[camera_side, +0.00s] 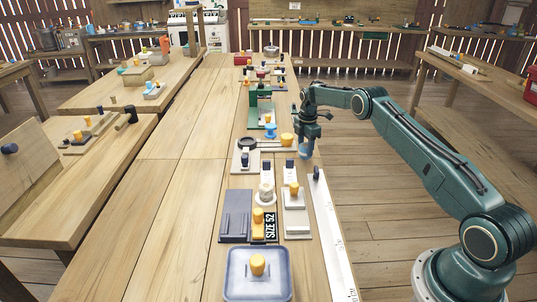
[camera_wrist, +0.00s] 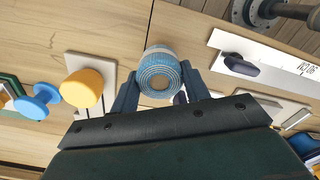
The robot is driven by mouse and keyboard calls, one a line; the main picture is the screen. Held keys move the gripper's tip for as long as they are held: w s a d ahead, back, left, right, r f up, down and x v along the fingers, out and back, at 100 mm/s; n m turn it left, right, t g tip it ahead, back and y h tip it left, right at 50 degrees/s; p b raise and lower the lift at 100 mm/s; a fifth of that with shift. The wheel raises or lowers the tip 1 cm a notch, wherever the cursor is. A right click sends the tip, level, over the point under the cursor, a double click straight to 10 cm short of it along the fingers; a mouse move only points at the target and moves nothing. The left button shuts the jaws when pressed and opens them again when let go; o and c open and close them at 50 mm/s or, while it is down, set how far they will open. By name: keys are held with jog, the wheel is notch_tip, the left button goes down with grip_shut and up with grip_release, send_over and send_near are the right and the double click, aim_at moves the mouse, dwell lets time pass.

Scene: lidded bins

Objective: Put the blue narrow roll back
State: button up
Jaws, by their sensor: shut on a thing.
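The blue narrow roll (camera_wrist: 160,72) is held between the two fingers of my gripper (camera_wrist: 160,88) in the wrist view. Its round end, with ringed layers, faces the camera. In the side view the blue roll (camera_side: 305,151) hangs under my gripper (camera_side: 306,140), at the right edge of the bench. My gripper is shut on it. I cannot tell whether the roll's underside touches the bench. A pale plate with a yellow knob (camera_wrist: 83,88) lies left of the roll in the wrist view, with a blue knobbed piece (camera_wrist: 37,102) farther left.
A long white ruled strip (camera_side: 332,235) with a dark knob runs along the bench's right edge. A clear lidded bin (camera_side: 257,290) with a yellow knob stands at the front. A grey case (camera_side: 236,215) and several knobbed fixtures crowd the strip; bare wood (camera_side: 185,190) lies left.

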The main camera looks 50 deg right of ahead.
aim_at(305, 145)
jog(key=shift+f, duration=1.05)
jog(key=shift+f, duration=0.2)
jog(key=o, duration=1.1)
jog(key=shift+c, duration=0.2)
jog(key=shift+r, duration=0.15)
notch_tip(305, 145, up, 12)
jog(key=shift+r, duration=0.1)
jog(key=shift+r, duration=0.1)
